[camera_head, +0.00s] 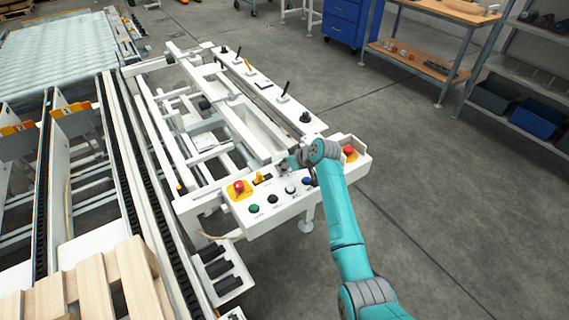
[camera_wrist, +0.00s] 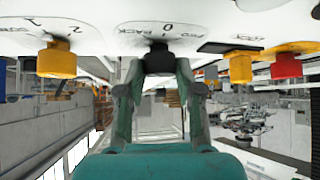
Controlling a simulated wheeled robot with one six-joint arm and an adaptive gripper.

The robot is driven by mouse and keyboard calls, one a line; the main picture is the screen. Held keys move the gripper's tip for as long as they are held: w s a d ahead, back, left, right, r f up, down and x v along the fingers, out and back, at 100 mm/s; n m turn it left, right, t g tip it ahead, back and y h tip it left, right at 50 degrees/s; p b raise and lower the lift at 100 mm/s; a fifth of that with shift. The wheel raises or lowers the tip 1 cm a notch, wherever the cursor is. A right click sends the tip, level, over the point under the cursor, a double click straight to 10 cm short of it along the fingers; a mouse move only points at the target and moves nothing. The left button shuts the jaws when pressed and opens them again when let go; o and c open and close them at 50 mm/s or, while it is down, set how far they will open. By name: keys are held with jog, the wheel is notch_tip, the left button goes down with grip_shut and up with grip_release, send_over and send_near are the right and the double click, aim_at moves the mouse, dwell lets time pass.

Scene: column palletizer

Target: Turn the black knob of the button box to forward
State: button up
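The white button box (camera_head: 264,216) stands at the near end of the white machine frame. In the wrist view its black knob (camera_wrist: 158,58) hangs from the panel, with a "0" and text marks around its base. My gripper (camera_wrist: 160,72) is at this knob, one fingertip close against each side, and seems shut on it. In the head view my gripper (camera_head: 285,168) is low over the far side of the box, and my wrist hides the knob there. The exact setting of the knob is hard to read.
A yellow knob (camera_wrist: 56,61) is left of the black one in the wrist view; another yellow knob (camera_wrist: 240,68) and a red button (camera_wrist: 286,67) are to its right. Green (camera_head: 255,209), black, white and blue buttons line the near edge. Open floor lies right.

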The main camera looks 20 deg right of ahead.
grip_shut()
jog(key=shift+a+m, duration=0.1)
jog(key=shift+m, duration=0.2)
jog(key=m+t+h, duration=0.1)
jog(key=m+h, duration=0.1)
jog(key=shift+s+a+m, duration=0.1)
jog(key=shift+a+m, duration=0.05)
jog(key=shift+m, duration=0.25)
jog(key=m+h, duration=0.4)
jog(key=shift+a+m, duration=0.2)
jog(key=shift+m, duration=0.1)
jog(key=m+h, duration=0.2)
jog(key=m+g+h, duration=0.1)
jog(key=m, duration=0.2)
jog(key=shift+a+g+h, duration=0.1)
jog(key=shift+g+h, duration=0.2)
jog(key=shift+h, duration=0.1)
jog(key=shift+w+a+m+g+h, duration=0.15)
jog(key=shift+m+g+h, duration=0.5)
jog(key=shift+m, duration=0.6)
jog(key=shift+w+d+m+g+h, duration=0.1)
jog(key=shift+m+g+h, duration=0.55)
jog(key=shift+m, duration=0.6)
